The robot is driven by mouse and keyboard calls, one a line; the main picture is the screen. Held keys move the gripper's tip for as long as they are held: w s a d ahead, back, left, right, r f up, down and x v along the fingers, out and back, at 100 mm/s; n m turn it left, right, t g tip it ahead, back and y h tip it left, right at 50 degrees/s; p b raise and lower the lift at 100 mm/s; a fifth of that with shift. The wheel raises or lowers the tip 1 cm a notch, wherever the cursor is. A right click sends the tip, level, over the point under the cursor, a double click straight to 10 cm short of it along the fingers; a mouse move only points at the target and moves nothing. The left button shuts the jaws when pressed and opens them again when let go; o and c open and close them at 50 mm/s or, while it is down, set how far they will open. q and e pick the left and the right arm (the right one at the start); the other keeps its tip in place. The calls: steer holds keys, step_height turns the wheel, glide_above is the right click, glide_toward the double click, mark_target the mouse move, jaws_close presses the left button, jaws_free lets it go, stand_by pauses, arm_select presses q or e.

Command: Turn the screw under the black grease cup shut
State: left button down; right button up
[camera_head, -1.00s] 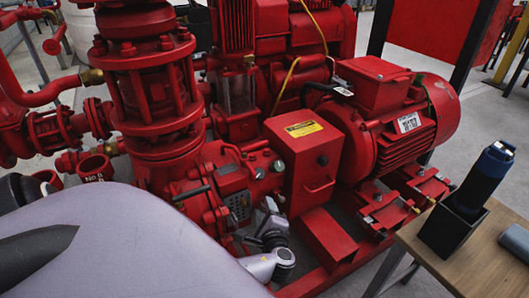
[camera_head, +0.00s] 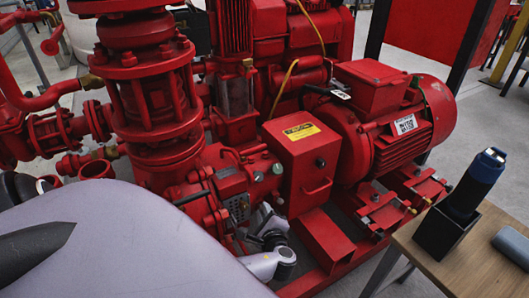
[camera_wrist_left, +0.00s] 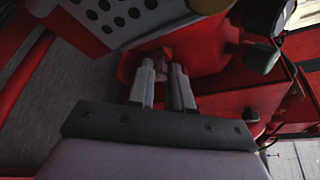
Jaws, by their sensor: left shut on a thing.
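My left gripper (camera_head: 263,219) reaches in low at the front of the red pump, just left of the red box. In the left wrist view its two fingers (camera_wrist_left: 163,78) are close together. They are shut on a small red part (camera_wrist_left: 160,58) at their tips, which I take for the screw; the fingers hide most of it. A dark round cup-like part (camera_wrist_left: 262,56) sits to the right of the fingers, apart from them. I cannot tell whether it is the black grease cup. My right gripper is not in view.
The red box (camera_head: 305,160) with a yellow label stands close to the right of my gripper. The red motor (camera_head: 395,115) is farther right. A wooden table (camera_head: 470,270) at the right holds a black holder with a dark blue tool. A perforated plate (camera_wrist_left: 118,15) is near the fingers.

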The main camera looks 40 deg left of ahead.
arm_select(q)
steer(key=shift+w+m+g+y, duration=0.1)
steer(key=shift+m+g+y, duration=0.25)
steer(key=shift+m+g, duration=1.45)
steer(key=shift+w+m+g+y, duration=0.1)
steer(key=shift+m+g+y, duration=0.6)
steer(key=shift+m, duration=1.85)
steer(key=shift+w+m+g+y, duration=0.1)
steer(key=shift+m+g, duration=1.6)
steer(key=shift+m, duration=0.45)
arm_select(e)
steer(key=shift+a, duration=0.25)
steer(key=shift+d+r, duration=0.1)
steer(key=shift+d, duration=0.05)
arm_select(q)
steer(key=c, duration=1)
jaws_free()
steer(key=shift+c, duration=0.2)
